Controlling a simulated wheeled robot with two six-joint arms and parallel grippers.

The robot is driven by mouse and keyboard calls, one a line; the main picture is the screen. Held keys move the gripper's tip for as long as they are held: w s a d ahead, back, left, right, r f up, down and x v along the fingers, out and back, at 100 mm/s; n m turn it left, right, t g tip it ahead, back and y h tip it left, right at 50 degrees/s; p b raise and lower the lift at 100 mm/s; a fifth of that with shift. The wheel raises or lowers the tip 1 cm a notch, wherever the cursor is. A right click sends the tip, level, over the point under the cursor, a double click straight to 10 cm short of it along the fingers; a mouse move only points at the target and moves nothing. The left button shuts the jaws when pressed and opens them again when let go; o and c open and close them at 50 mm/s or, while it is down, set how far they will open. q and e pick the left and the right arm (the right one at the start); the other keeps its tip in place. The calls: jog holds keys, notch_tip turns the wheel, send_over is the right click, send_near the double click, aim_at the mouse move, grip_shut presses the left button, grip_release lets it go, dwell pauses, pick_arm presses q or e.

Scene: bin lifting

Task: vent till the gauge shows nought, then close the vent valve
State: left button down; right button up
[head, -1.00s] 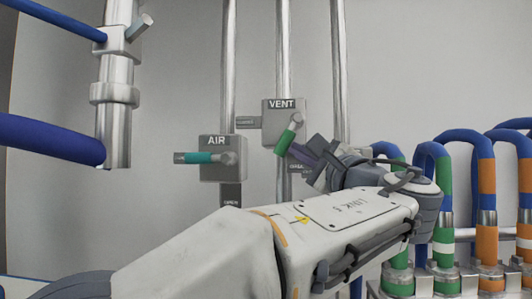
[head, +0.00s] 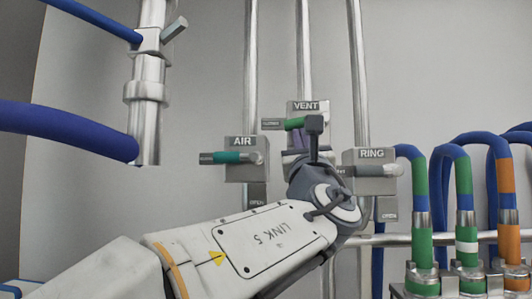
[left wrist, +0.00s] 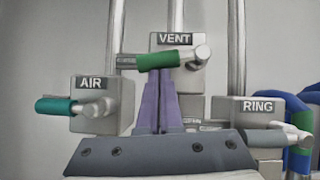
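The VENT valve (head: 307,107) is a grey box on a middle pipe. Its green handle (head: 295,124) lies level and points left to a small plate with lettering too small to read. In the left wrist view the handle (left wrist: 158,60) is level too. My left gripper (left wrist: 161,77) has purple fingers, pressed together, with tips just under or against the handle; touch cannot be told for sure. In the head view the fingers (head: 297,137) are partly hidden by my wrist. No gauge shows in any view. My right gripper is not in view.
The AIR valve (head: 241,144), with a level teal handle, is left of VENT. The RING valve (head: 371,157), with a grey handle, is close on the right. Several hoses (head: 462,185) stand at the right. A steel pipe with blue hoses (head: 147,92) is at upper left.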

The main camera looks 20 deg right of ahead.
pick_arm(q)
jog(key=shift+w+a+r+b, duration=0.15)
jog(key=shift+a+r+b, duration=0.2)
jog(key=shift+r, duration=0.15)
dwell(0.4)
jog(key=w+f+b+v, duration=0.1)
jog(key=f+b+v, duration=0.1)
jog(key=b+v, duration=0.8)
notch_tip(320, 180, down, 2)
jog(key=shift+s+a+f+b, duration=0.1)
jog(key=shift+s+a+b, duration=0.15)
jog(key=shift+s, duration=0.6)
